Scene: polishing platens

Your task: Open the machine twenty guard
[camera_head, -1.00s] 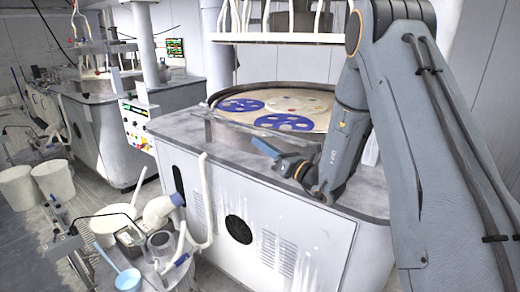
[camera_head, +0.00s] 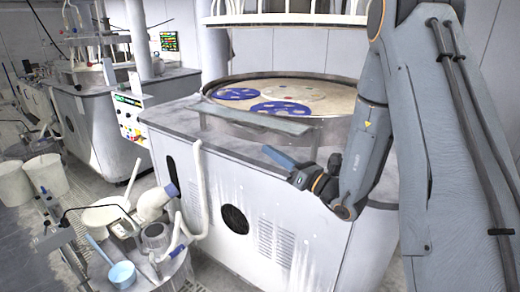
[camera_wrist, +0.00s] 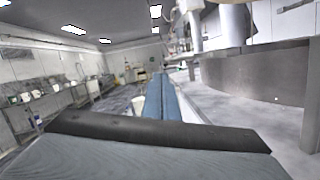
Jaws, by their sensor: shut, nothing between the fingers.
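The near polishing machine (camera_head: 240,190) is a pale cabinet with a grey top; I cannot read a number on it. Its round platen carries blue discs (camera_head: 280,109). A thin, flat greyish strip (camera_head: 255,118), which looks like the guard, lies along the platen's front edge. My gripper (camera_head: 272,154) is in front of the machine, near the top's front edge and apart from the strip. Its blue fingers are shut and empty, pointing left; they also show in the wrist view (camera_wrist: 158,92). There the curved tub wall (camera_wrist: 255,72) stands to their right.
A control panel (camera_head: 130,118) is on the machine's left. A white pipe (camera_head: 199,180) stands along its front. A small round table with a blue pan (camera_head: 121,274) is at the lower left. Pale buckets (camera_head: 46,174) stand farther left. A white overhead rack (camera_head: 290,18) hangs above the platen.

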